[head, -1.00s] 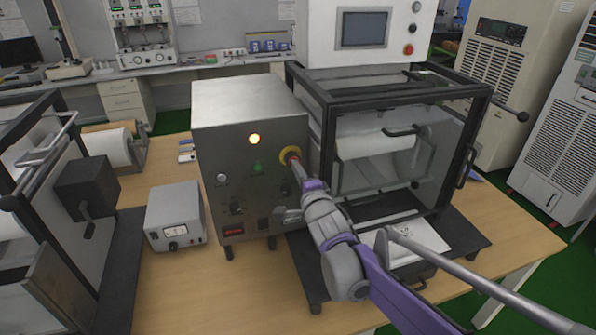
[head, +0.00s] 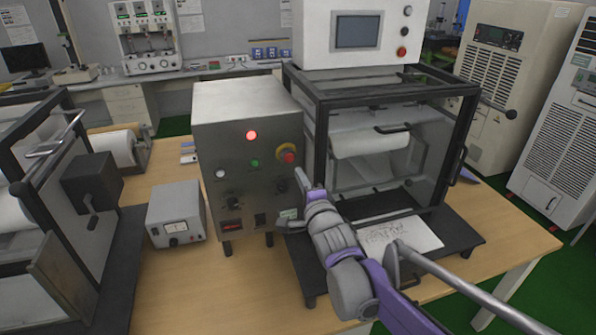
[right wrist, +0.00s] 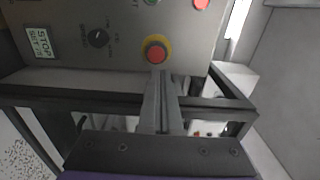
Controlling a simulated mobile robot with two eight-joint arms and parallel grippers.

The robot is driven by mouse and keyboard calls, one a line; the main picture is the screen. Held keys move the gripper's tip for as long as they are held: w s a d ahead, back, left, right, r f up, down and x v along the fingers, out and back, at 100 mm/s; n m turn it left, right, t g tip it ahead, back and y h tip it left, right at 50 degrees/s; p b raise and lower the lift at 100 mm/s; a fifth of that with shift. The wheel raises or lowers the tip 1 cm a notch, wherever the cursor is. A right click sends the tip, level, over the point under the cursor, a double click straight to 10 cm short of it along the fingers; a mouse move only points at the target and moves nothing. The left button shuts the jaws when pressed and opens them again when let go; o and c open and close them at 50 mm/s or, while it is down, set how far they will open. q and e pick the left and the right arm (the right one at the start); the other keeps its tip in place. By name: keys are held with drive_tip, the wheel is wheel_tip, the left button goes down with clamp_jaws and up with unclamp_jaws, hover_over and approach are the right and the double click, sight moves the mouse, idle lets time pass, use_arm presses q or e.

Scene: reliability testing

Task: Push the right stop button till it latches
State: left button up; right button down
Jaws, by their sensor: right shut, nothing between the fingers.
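The right stop button (head: 287,153) is a red mushroom head on a yellow ring, on the right of the steel control box's front (head: 205,150). It also shows in the right wrist view (right wrist: 156,54), just beyond the fingertips. My right gripper (head: 300,176) is shut and empty, just below and to the right of the button in the head view. A gap shows between them there. In the right wrist view the closed fingers (right wrist: 160,82) point at the button and overlap its lower edge. The box's top lamp (head: 251,135) glows red. My left gripper is not in view.
A framed glass enclosure (head: 390,150) stands right of the box, with a white screen panel (head: 355,35) above it carrying another red button (head: 402,52). A small grey meter unit (head: 176,215) sits to the left. Bare table (head: 235,285) lies in front.

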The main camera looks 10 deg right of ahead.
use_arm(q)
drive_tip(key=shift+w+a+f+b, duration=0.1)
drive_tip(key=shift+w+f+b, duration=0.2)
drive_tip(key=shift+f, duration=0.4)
use_arm(e)
drive_tip(key=s, duration=0.6)
drive_tip(key=shift+f, duration=0.25)
drive_tip(key=s+f+n+g, duration=1.2)
drive_tip(key=s+f+n, duration=0.5)
drive_tip(key=s+f, duration=0.6)
drive_tip(key=s, duration=0.3)
drive_tip(key=shift+s+d+f+n+g+h, duration=0.2)
drive_tip(key=shift+s+d+n+g+h, duration=0.1)
drive_tip(key=shift+g, duration=0.1)
